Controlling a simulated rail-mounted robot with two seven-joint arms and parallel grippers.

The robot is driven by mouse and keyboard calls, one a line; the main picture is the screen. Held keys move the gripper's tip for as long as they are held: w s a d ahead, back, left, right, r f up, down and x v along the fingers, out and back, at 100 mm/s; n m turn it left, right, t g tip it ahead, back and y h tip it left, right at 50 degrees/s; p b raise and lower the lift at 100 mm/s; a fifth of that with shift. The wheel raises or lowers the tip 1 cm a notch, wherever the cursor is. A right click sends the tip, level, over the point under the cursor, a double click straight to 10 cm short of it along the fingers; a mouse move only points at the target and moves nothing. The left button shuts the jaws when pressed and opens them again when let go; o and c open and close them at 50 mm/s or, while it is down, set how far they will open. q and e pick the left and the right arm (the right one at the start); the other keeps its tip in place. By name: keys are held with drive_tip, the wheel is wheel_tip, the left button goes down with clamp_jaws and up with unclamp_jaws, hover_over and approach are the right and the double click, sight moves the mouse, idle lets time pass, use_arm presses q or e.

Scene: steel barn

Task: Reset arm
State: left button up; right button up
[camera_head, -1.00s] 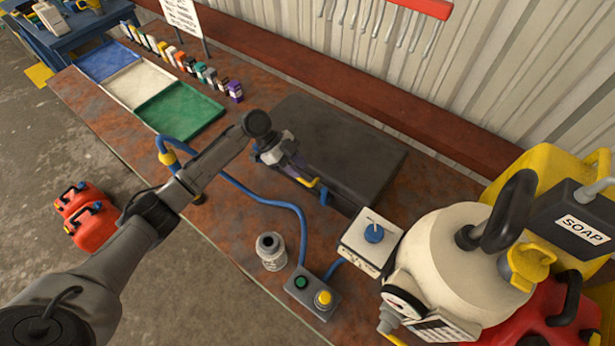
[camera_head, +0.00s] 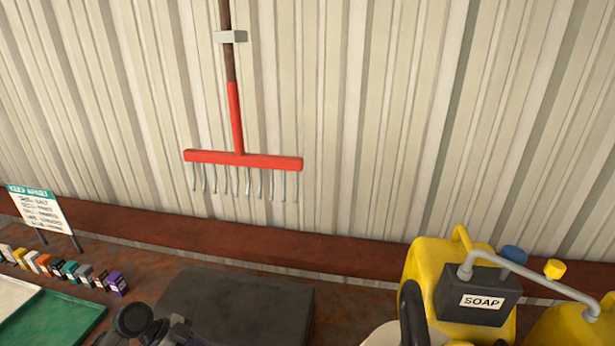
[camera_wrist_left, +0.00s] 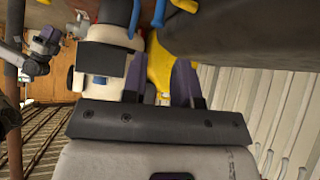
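My left arm's wrist (camera_head: 150,328) shows at the bottom edge of the head view, beside the dark pad; its fingertips are cut off there. In the left wrist view the two purple-grey fingers of my left gripper (camera_wrist_left: 160,82) stand apart, with a yellow surface showing behind the gap. I see nothing clearly held between them. A small grey arm end with a purple part, which looks like my right gripper (camera_wrist_left: 45,42), shows at the left of the left wrist view; its fingers are too small to read.
A dark pad (camera_head: 235,305) lies on the rusty bench. A green tray (camera_head: 55,322) and a row of small packets (camera_head: 72,270) are at left. A yellow jug (camera_head: 432,262) and a soap box (camera_head: 478,294) stand at right. A red rake (camera_head: 243,160) hangs on the wall.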

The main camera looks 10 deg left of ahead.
use_arm(q)
wheel_tip(320, 180, up, 7)
drive_tip(key=w+a+n+t+y, duration=0.1)
drive_tip(key=w+n+t+y, duration=0.1)
drive_tip(key=n+t+y, duration=0.5)
drive_tip(key=s+d+r+n+t+y, duration=0.1)
drive_tip(key=s+d+n+y, duration=0.25)
drive_tip(key=s, duration=0.25)
drive_tip(key=s+d+f+n+g+h, duration=0.15)
drive_tip(key=s+f, duration=0.35)
drive_tip(key=s, duration=0.5)
drive_tip(key=s+d+f+n+g+y, duration=0.1)
drive_tip(key=s+d+f+g, duration=0.15)
drive_tip(key=s+f, duration=0.55)
drive_tip(key=s+d+f+n+g+h, duration=0.1)
drive_tip(key=s+d+f+g, duration=0.15)
drive_tip(key=s, duration=0.85)
wheel_tip(320, 180, up, 17)
drive_tip(key=t+p, duration=0.1)
drive_tip(key=p, duration=1.7)
drive_tip(key=shift+w+a+f, duration=0.15)
drive_tip(key=shift+a+f, duration=0.05)
